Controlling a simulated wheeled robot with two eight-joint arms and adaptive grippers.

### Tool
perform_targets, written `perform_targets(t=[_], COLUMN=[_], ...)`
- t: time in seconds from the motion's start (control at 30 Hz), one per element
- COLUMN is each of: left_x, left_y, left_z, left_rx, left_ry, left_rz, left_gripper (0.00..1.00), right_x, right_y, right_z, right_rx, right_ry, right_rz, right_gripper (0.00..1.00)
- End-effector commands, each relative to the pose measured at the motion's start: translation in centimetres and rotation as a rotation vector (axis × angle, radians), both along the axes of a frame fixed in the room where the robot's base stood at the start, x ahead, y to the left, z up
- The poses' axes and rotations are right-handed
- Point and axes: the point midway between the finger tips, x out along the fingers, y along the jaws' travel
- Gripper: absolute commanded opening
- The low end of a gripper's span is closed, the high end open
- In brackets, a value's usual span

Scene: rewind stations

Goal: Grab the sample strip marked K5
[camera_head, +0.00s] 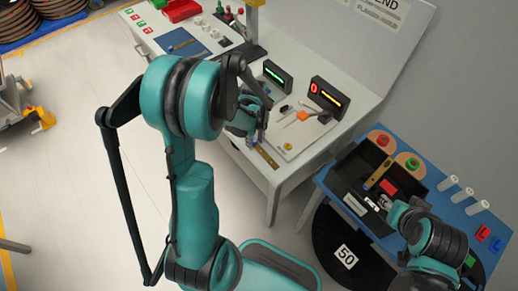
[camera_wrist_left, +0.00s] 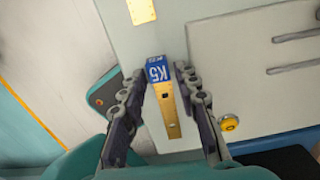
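The sample strip marked K5 (camera_wrist_left: 167,105) is a narrow gold strip with a blue label end. In the left wrist view it lies between the fingers of my left gripper (camera_wrist_left: 160,76), the label level with the fingertips. The fingers are apart, with a slight gap on each side of the label. In the head view, the gold lower part of a strip (camera_head: 266,158) shows at the bench edge below my left gripper (camera_head: 258,136), which hides the label. My right gripper (camera_head: 385,203) is over the black bin; its finger opening is too small to judge.
A second gold strip (camera_wrist_left: 141,10) lies farther along the bench margin. A pale board with a yellow knob (camera_wrist_left: 229,122) is beside the K5 strip. Two display boxes, green (camera_head: 276,74) and red-orange (camera_head: 327,97), stand behind. A blue table (camera_head: 458,212) carries the black bin and white cylinders.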

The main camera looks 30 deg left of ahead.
Motion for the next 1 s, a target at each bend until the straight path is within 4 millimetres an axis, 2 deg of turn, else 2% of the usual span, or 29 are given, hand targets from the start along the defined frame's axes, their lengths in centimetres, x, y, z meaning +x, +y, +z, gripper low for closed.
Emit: perform_targets(t=[0.07, 0.1, 0.2, 0.57, 0.67, 1.0], left_x=[0.0, 0.0, 0.0, 0.0, 0.0, 0.0], left_y=[0.0, 0.0, 0.0, 0.0, 0.0, 0.0], left_z=[0.1, 0.1, 0.1, 0.4, 1.6, 8.5], left_rx=[0.000, 0.000, 0.000, 0.000, 0.000, 0.000], left_ry=[0.000, 0.000, 0.000, 0.000, 0.000, 0.000], left_rz=[0.000, 0.000, 0.000, 0.000, 0.000, 0.000], left_gripper=[0.31, 0.26, 0.00, 0.00, 0.00, 0.00], right_x=[0.0, 0.0, 0.0, 0.0, 0.0, 0.0], right_y=[0.0, 0.0, 0.0, 0.0, 0.0, 0.0], right_z=[0.1, 0.1, 0.1, 0.2, 0.8, 3.4], right_rx=[0.000, 0.000, 0.000, 0.000, 0.000, 0.000], right_ry=[0.000, 0.000, 0.000, 0.000, 0.000, 0.000], right_rz=[0.000, 0.000, 0.000, 0.000, 0.000, 0.000], right_gripper=[0.40, 0.40, 0.40, 0.40, 0.40, 0.40])
